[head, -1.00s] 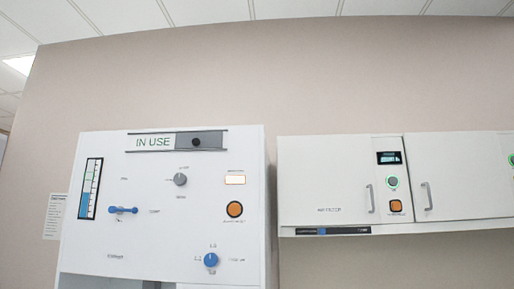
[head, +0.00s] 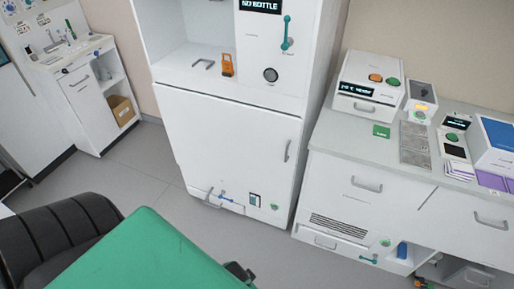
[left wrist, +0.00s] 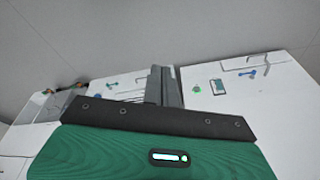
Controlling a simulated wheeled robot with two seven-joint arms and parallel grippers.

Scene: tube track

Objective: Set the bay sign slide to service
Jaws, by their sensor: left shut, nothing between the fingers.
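The bay sign slide is not in either view now. The upper panel that carries its "IN USE" sign is out of frame. In the left wrist view my left gripper (left wrist: 165,86) shows as dark grey fingers, shut and empty, pointing toward white cabinet fronts. It touches nothing that I can make out. The green shell at the bottom of the head view looks like mine and hides part of the floor. My right gripper is not in view.
A tall white cabinet (head: 235,140) with an orange tag (head: 227,65) and a teal handle (head: 287,33) stands in the middle. A white counter (head: 330,150) with devices runs along the right. A sink unit (head: 88,90) is at the left. Grey floor (head: 150,165) is free between.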

